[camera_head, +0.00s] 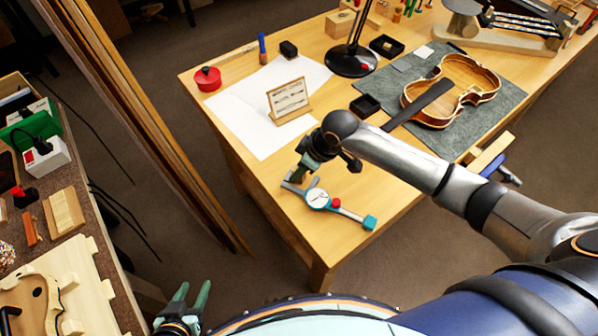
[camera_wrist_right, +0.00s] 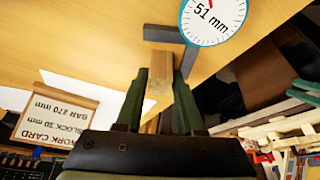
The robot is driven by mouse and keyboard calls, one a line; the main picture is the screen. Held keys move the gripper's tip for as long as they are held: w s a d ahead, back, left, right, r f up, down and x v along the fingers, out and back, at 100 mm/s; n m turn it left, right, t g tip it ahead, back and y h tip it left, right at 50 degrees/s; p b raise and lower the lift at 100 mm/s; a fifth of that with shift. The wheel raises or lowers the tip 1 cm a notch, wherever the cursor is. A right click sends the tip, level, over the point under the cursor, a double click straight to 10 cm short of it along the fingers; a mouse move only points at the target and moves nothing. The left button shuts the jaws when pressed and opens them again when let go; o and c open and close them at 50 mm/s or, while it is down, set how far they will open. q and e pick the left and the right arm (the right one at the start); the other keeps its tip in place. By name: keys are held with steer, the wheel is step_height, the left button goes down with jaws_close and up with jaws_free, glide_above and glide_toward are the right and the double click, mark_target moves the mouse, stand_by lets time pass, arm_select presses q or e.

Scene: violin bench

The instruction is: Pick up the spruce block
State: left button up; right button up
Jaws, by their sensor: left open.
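A pale wooden block (camera_wrist_right: 159,72) shows between the fingers of my right gripper (camera_wrist_right: 160,75) in the right wrist view. It looks like the spruce block, and both fingers appear to touch its sides. Its far end is close to the grey jaw of a dial caliper (camera_wrist_right: 213,18), whose dial reads 51 mm; I cannot tell if they touch. My left gripper (camera_head: 193,294) is open and empty at the lower left.
A work card (camera_head: 288,101) stands on white paper on the table (camera_head: 240,135). A red pot (camera_head: 207,78), a lamp (camera_head: 352,60) and a violin body (camera_head: 452,90) are further back. A left bench (camera_head: 112,280) holds another wooden block (camera_head: 63,211). Tall boards (camera_head: 150,130) stand between.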

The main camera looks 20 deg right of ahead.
jaws_close()
steer(key=shift+r, duration=0.1)
